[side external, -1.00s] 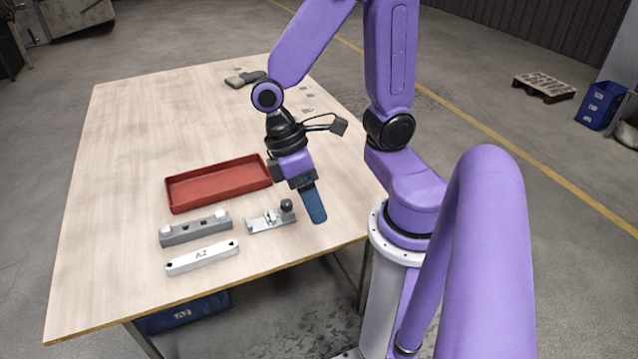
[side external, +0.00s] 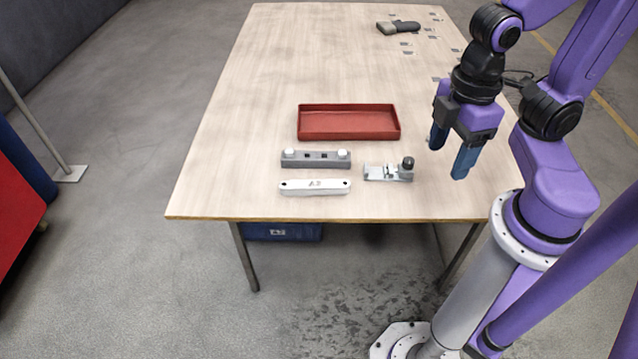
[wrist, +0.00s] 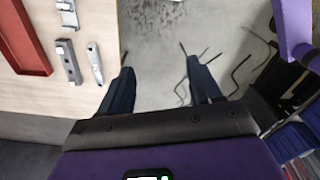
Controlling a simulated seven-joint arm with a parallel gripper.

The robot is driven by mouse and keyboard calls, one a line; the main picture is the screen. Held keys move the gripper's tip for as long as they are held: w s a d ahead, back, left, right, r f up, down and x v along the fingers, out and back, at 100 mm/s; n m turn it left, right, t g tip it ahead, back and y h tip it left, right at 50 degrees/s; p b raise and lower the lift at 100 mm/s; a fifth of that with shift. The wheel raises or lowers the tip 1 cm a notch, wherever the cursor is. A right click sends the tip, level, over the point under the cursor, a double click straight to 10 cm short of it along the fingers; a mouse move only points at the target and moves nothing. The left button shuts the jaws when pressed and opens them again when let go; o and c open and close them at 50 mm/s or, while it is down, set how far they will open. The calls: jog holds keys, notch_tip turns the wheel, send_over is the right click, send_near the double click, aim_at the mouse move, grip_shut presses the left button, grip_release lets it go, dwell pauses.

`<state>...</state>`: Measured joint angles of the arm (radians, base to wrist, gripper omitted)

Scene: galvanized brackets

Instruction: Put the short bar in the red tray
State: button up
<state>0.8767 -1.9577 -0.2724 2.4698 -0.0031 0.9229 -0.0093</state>
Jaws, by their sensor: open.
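A white bar marked A2 (side external: 314,187), with a dark hole near each end, lies near the table's front edge; it also shows in the wrist view (wrist: 95,63). A grey bar (side external: 316,158) with white pads at both ends lies just behind it and shows in the wrist view (wrist: 69,62). I cannot tell for sure which one is called short. The red tray (side external: 348,136) stands behind both and looks empty; part shows in the wrist view (wrist: 24,38). My gripper (side external: 451,152) is open and empty, above and right of the bars, fingers pointing down.
A metal clamp piece with a black knob (side external: 390,170) lies right of the bars, between them and my gripper. A dark handheld tool (side external: 398,27) and small plates lie at the back right. The table's left side is clear. A blue bin (side external: 283,232) is under the table.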

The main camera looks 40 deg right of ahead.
jog(key=w+a+f+m+h, duration=0.1)
jog(key=w+a, duration=0.2)
jog(key=w, duration=0.4)
jog(key=w+a+f+g, duration=0.1)
jog(key=w+a, duration=0.2)
jog(key=w, duration=0.5)
jog(key=w+a+f+m+h, duration=0.1)
jog(key=w+a, duration=0.2)
jog(key=w, duration=0.4)
jog(key=w+f+g+h, duration=0.1)
jog(key=w+f, duration=0.6)
jog(key=w, duration=0.4)
jog(key=m+g, duration=0.1)
send_near(313, 184)
jog(key=f, duration=0.2)
jog(key=shift+w+d+f+h, duration=0.15)
jog(key=shift+d+f+h, duration=0.1)
jog(key=shift+f+h, duration=0.1)
jog(key=shift+s+x, duration=0.2)
jog(key=shift+x, duration=1.2)
jog(key=shift+s+x, duration=0.25)
jog(key=shift+x, duration=1.1)
jog(key=shift+r, duration=0.1)
